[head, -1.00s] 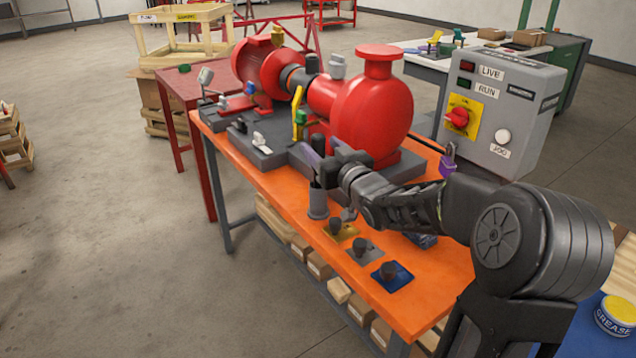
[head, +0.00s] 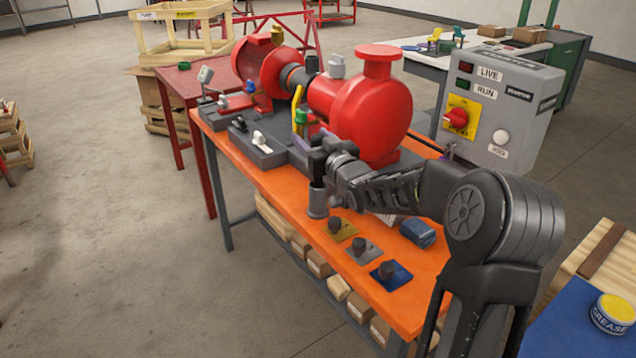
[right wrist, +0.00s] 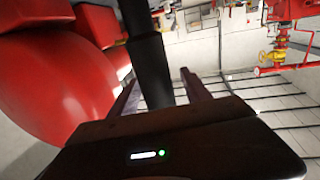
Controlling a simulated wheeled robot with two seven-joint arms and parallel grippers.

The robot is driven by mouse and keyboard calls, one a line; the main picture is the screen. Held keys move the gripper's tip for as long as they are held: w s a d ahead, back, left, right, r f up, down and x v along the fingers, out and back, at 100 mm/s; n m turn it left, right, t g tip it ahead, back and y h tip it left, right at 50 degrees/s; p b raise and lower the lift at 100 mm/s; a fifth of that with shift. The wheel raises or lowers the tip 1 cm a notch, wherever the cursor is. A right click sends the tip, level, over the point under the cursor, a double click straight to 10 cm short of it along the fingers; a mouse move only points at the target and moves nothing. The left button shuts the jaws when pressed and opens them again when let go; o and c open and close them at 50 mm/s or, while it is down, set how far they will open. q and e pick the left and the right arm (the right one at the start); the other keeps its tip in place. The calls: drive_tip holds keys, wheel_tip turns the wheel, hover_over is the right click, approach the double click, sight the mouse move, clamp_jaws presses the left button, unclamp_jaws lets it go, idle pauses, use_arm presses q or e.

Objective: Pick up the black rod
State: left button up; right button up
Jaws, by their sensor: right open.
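The black rod (right wrist: 150,60) stands between the two fingers of my right gripper (right wrist: 158,80) in the right wrist view. The fingers are open, one on each side of it, and a gap shows at the right finger. In the head view my right gripper (head: 321,142) is over the orange table (head: 262,178), in front of the red pump. It hides most of the rod there. A grey cup (head: 317,205) stands just below the gripper, and I cannot see clearly whether the rod's foot is in it. My left gripper is not in view.
The red pump (head: 372,112) is close behind the gripper. Three knobbed plates, yellow (head: 338,229), grey (head: 362,250) and blue (head: 391,275), lie in front on the table. A blue item (head: 418,233) lies under my right forearm. A grey control box (head: 500,110) stands behind.

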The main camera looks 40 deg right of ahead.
idle(0.3)
clamp_jaws()
idle(0.5)
drive_tip(key=shift+r, duration=0.1)
idle(0.7)
